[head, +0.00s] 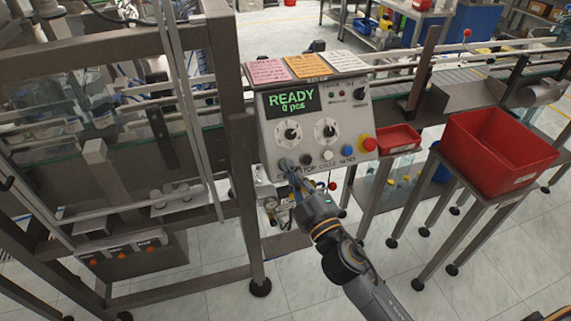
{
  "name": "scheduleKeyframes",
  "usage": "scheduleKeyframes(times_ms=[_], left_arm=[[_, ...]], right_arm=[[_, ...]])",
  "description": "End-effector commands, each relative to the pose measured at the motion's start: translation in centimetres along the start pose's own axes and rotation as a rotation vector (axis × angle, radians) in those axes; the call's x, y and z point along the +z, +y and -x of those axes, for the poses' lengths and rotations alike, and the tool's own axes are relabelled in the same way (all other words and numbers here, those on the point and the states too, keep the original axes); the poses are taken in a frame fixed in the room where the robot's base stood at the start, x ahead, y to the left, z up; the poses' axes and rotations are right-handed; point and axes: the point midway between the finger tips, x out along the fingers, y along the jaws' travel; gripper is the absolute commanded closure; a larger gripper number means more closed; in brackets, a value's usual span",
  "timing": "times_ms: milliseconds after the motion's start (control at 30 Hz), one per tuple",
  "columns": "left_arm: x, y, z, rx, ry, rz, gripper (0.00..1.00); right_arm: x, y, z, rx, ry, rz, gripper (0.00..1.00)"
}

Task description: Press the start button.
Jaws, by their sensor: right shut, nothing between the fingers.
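The control panel (318,119) stands in the middle, with a screen (291,101) reading READY and 0 pcs. A row of buttons runs along its lower edge. The green button (283,163) at the left end of this row is the likely start button; its label is too small to read surely. My right gripper (289,170) is shut and empty, its fingertips at or just in front of the green button. I cannot tell whether they touch it. My left gripper is not in view.
A red emergency knob (369,144) is at the panel's lower right. A small red tray (399,138) and a large red bin (499,147) stand to the right. A metal frame post (240,150) rises close on the left. Paper notes (306,66) lie atop the panel.

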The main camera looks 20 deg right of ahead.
Motion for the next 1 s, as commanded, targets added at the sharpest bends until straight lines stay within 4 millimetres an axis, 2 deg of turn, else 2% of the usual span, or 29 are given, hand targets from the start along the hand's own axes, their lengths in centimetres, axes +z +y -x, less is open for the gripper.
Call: scheduleKeyframes(times_ms=[1000], left_arm=[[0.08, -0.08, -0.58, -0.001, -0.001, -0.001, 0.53]], right_arm=[[0.64, -0.63, -0.89, 0.000, 0.000, 0.000, 1.00]])
